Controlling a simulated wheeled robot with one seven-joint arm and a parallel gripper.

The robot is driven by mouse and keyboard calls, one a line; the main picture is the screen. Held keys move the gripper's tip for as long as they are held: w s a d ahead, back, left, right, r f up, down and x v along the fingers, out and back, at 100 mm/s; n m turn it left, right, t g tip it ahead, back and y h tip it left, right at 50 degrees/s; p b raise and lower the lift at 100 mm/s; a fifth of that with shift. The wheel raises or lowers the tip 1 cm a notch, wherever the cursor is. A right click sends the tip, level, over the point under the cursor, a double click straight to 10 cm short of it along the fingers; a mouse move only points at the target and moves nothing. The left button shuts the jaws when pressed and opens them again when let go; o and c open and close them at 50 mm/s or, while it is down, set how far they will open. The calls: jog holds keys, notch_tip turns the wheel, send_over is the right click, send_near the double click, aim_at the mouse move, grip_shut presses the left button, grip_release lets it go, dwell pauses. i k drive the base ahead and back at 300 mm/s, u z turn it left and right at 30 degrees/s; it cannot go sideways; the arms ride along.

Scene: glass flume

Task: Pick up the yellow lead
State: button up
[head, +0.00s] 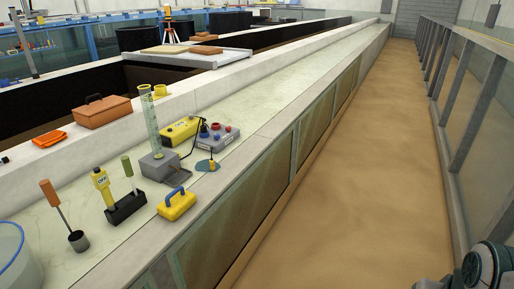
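A small yellow piece (211,165) stands on a flat teal disc beside a grey box; a thin dark cord runs near it from the yellow instrument. It looks like the yellow lead, but it is too small to be sure. A yellow block with a blue handle (176,204) sits nearer, at the front edge of the pale ledge. The yellow instrument (181,131) and the grey box with red and blue knobs (216,137) stand just behind. Part of my arm shows at the bottom right, over the floor; my gripper's fingers are not in view.
A measuring cylinder on a grey base (158,165), a black holder with upright tools (125,207) and a dark cup with an orange-handled tool (78,241) crowd the ledge. An orange toolbox (102,111) is behind. The brown floor (330,200) is clear; a glass railing runs along the right.

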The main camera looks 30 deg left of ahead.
aim_at(211, 162)
jog(key=u, duration=0.05)
jog(key=i, duration=1.6)
jog(key=u, duration=0.9)
jog(key=i, duration=1.05)
jog(key=u, duration=1.6)
jog(key=i, duration=0.55)
jog(key=u, duration=0.35)
